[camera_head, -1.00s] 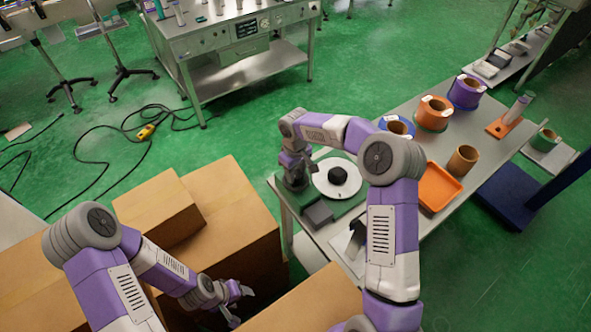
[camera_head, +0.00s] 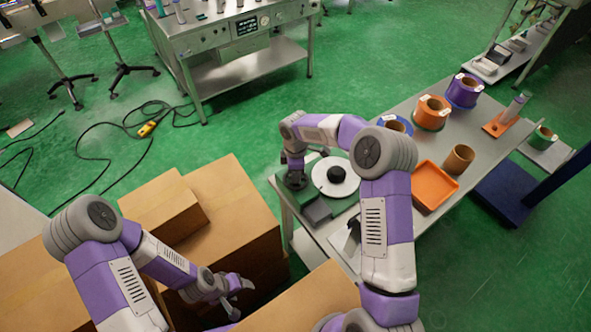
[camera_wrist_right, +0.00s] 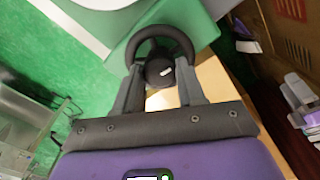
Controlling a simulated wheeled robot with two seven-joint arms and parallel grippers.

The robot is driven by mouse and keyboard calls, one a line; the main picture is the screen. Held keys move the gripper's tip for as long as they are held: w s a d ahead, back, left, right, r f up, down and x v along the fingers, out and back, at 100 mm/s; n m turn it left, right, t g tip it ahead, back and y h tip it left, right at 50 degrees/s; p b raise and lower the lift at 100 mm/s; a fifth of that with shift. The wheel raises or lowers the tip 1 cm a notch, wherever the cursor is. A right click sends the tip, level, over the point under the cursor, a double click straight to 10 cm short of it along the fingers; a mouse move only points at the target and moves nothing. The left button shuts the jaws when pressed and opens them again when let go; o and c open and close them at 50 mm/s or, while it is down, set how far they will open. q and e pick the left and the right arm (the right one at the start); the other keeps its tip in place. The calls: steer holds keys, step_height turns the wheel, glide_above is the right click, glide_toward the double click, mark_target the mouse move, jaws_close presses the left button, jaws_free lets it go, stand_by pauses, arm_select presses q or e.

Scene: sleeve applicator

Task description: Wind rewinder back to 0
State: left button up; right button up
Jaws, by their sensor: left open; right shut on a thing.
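The rewinder stands at the near-left end of the long table, with a green base and a white disc (camera_head: 336,176) that has a black hub in its middle. In the right wrist view its dark round handwheel (camera_wrist_right: 160,50) sits between the fingers, and part of the white disc shows at the top. In the head view the arm and wrist partly hide that grip. My left gripper (camera_head: 236,296) is open and empty, low beside the cardboard boxes. No counter reading is legible.
Cardboard boxes (camera_head: 225,215) stand left of the table and around my left arm. An orange tray (camera_head: 436,186), a brown roll (camera_head: 459,159) and several coloured rolls stand further along the table. A grey block (camera_head: 317,211) lies in front of the rewinder.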

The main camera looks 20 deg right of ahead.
steer(key=shift+n, duration=0.6)
steer(key=o, duration=1.1)
steer(key=shift+c, duration=0.2)
step_height(320, 180, up, 8)
steer(key=shift+f+p, duration=0.2)
steer(key=shift+p, duration=0.2)
